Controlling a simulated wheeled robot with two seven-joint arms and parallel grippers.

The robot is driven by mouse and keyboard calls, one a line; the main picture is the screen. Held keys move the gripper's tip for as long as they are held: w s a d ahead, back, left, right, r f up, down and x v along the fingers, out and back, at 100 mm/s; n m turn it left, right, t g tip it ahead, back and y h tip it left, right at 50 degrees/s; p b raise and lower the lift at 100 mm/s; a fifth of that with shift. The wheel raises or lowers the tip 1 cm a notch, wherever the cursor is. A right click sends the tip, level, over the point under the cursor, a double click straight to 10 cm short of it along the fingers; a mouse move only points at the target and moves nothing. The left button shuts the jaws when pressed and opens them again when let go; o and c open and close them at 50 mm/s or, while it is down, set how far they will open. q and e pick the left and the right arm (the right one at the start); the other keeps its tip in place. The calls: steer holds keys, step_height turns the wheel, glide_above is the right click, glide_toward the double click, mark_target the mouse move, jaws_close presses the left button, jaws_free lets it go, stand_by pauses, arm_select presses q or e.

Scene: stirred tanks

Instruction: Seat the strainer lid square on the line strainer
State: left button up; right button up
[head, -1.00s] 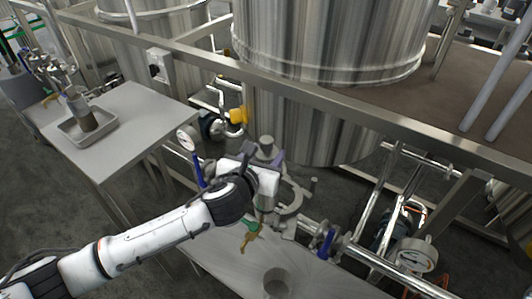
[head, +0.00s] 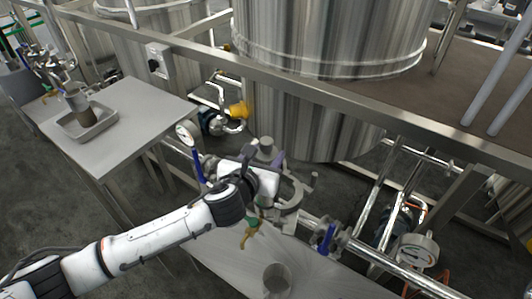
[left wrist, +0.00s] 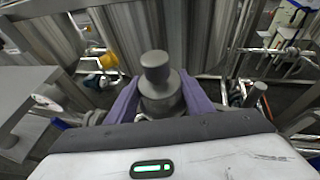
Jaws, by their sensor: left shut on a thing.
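The strainer lid (head: 266,146) is a grey metal piece with a round knob on top. In the left wrist view the lid (left wrist: 160,88) stands between the two purple fingers of my left gripper (left wrist: 158,98), which is shut on it. In the head view my left gripper (head: 262,158) hides most of the lid. Part of the line strainer (head: 292,200) shows as a grey curved rim and fittings just right of and below my gripper. The lid's lower edge is hidden, so I cannot tell whether it touches the strainer. My right gripper is not in view.
A metal cup (head: 277,279) stands on the lower bench. A green and brass tap (head: 250,232) hangs below my gripper. A side table (head: 145,117) holds a tray (head: 68,128).

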arm_select(q)
steer(key=shift+f, duration=0.4)
steer(key=o, duration=1.4)
steer(key=shift+f, duration=0.15)
steer(key=shift+s, duration=0.1)
steer(key=v, duration=1)
steer(key=shift+r, duration=0.2)
